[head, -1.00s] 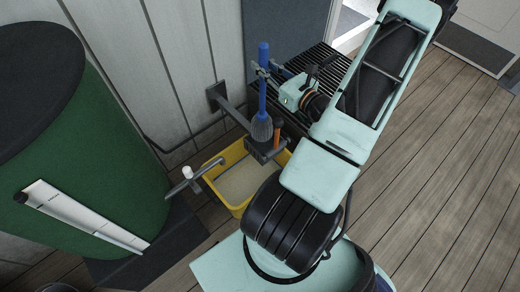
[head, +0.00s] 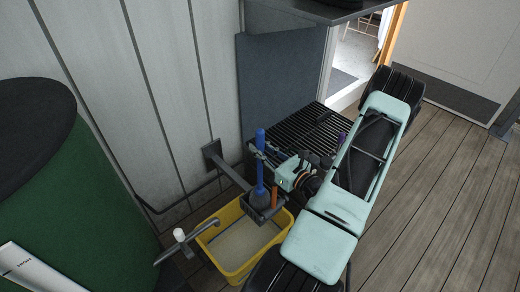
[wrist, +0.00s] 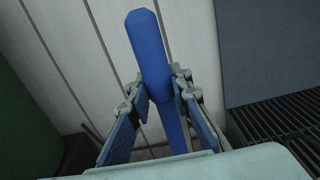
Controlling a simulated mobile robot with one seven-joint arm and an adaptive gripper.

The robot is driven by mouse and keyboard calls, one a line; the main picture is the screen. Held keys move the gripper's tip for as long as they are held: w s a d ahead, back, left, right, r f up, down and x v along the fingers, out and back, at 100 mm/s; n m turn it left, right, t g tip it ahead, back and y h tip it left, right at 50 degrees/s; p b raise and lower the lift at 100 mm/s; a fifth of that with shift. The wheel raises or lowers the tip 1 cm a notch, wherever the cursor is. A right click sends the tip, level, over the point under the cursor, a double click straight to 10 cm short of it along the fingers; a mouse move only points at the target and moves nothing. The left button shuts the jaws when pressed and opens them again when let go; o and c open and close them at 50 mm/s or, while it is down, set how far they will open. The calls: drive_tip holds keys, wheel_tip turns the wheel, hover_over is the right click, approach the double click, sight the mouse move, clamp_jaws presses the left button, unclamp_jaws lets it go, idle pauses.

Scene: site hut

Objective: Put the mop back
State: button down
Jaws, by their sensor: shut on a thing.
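The mop is upright, with a blue handle (head: 261,145) and a grey head (head: 259,197). The handle also stands large in the wrist view (wrist: 150,55). My gripper (head: 263,154) is shut on the handle near its top; in the wrist view its two blue-padded fingers (wrist: 160,88) close around it from both sides. The mop head is low at the dark holder (head: 270,212) on the end of a wall bracket (head: 232,177). The holder's front edge partly hides the head, and I cannot tell whether the head rests on it.
A green barrel (head: 90,190) stands left. A black slatted rack (head: 300,135) is behind my gripper. Open plank floor (head: 440,190) lies right.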

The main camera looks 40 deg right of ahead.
drive_tip(key=c, duration=2.2)
unclamp_jaws()
drive_tip(key=shift+f, duration=0.15)
drive_tip(key=o, duration=0.4)
drive_tip(key=shift+o, duration=0.2)
drive_tip(key=shift+r, duration=0.3)
drive_tip(key=s+p, duration=0.1)
drive_tip(key=s, duration=1.1)
drive_tip(key=shift+d+p, duration=0.4)
drive_tip(key=shift+d, duration=0.05)
drive_tip(key=shift+f, duration=0.1)
